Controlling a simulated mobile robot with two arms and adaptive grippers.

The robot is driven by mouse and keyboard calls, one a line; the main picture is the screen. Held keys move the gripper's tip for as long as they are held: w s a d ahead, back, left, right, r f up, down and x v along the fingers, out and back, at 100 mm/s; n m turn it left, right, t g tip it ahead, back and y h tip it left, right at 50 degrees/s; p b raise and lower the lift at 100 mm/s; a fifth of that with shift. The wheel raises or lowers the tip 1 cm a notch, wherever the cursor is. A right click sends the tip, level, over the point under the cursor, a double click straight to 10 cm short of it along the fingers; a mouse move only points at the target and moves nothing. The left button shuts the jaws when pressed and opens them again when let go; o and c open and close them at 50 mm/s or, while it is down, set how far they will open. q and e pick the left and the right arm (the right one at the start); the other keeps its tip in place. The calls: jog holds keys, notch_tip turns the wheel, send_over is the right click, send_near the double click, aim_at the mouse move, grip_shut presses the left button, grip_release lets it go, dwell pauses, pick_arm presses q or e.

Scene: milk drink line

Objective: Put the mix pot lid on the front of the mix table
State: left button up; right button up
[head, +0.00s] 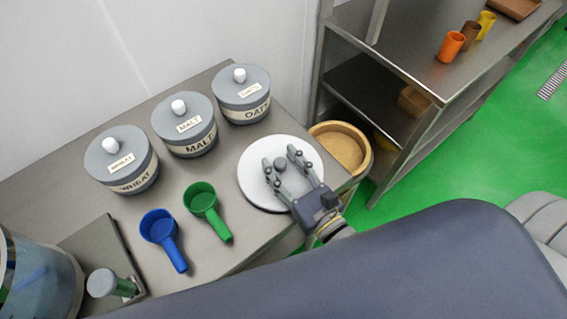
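My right gripper (280,157) is over the lid from the lower right. Its two fingers are apart, one on each side of the knob. I cannot tell whether they touch it. My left gripper is not in view.
Grey canisters labelled wheat (122,160), malt (184,126) and oats (241,95) stand along the back. A blue scoop (160,228) and green scoop (203,200) lie in front. A clear vessel (40,280) stands lower left. A tan bin (345,148) and steel shelf (410,45) are right.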

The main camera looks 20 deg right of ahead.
jog(key=shift+r, duration=0.2)
jog(key=shift+s+d+f, duration=0.1)
jog(key=shift+s+f, duration=0.1)
jog(key=shift+s, duration=0.05)
jog(key=b+v, duration=0.3)
jog(key=v, duration=0.8)
jog(key=shift+s+b, duration=0.25)
jog(key=shift+b, duration=0.1)
jog(key=shift+d+r, duration=0.1)
